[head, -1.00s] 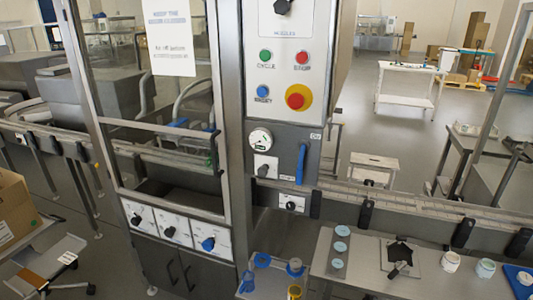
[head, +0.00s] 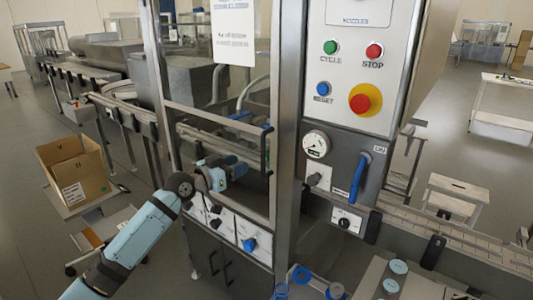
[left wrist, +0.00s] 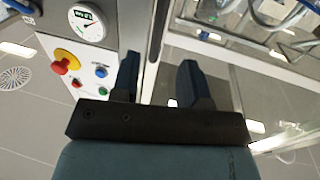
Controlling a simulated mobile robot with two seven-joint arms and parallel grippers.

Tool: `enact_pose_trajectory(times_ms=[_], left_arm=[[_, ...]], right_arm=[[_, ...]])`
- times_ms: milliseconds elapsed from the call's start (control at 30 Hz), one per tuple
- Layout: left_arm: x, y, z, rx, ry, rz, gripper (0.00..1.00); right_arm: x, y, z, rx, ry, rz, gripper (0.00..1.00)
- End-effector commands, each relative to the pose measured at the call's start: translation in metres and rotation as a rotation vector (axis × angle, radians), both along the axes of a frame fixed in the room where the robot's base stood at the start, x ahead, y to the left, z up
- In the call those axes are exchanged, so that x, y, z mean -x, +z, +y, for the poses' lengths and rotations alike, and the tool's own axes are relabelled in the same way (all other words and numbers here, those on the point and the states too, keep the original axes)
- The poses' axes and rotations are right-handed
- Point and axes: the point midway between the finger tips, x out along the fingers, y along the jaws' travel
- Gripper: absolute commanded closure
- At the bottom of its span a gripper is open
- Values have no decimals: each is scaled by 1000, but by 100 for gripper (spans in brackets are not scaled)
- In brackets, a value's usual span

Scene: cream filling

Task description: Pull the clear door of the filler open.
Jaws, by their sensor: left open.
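The clear door (head: 215,140) of the filler is a see-through pane in a metal frame, left of the control panel in the head view. It looks closed. A dark upright handle (head: 265,152) is on its right side. My left gripper (head: 238,166) is in front of the lower pane, left of the handle, and appears apart from it. In the left wrist view its two dark fingers (left wrist: 160,62) are spread with nothing held between them. The door pane shows on the right there (left wrist: 250,85). My right gripper is out of view.
The control panel (head: 350,60) with buttons, a gauge (head: 316,145) and a blue lever (head: 359,178) stands right of the door. Knobs (head: 249,244) sit below the door. A conveyor (head: 460,240) runs right. An open cardboard box (head: 75,170) is at left.

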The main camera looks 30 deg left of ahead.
Motion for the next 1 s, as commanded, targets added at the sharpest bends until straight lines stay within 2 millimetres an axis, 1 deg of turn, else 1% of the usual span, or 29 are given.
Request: enact_pose_trajectory(times_ms=[33, 200, 400, 500, 600, 867, 900, 967, 1000], left_arm=[[-12, 4, -4, 5, 0, -2, 59], [-47, 3, -14, 3, 0, 0, 59], [-78, 2, -22, 2, 0, 0, 59], [-86, 1, -25, 1, 0, 0, 59], [-91, 0, -26, 0, -1, 1, 59], [-92, 0, -27, -1, -1, 1, 59], [-92, 0, -27, -1, -1, 1, 61], [-92, 0, -27, -1, -1, 1, 75], [-92, 0, -27, -1, -1, 1, 84]], right_arm=[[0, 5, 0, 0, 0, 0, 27], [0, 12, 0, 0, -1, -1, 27], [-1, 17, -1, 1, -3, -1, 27], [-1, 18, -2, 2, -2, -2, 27], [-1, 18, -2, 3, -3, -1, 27], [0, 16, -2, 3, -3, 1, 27], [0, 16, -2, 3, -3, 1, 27], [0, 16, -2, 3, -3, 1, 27], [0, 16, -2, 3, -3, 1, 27]])
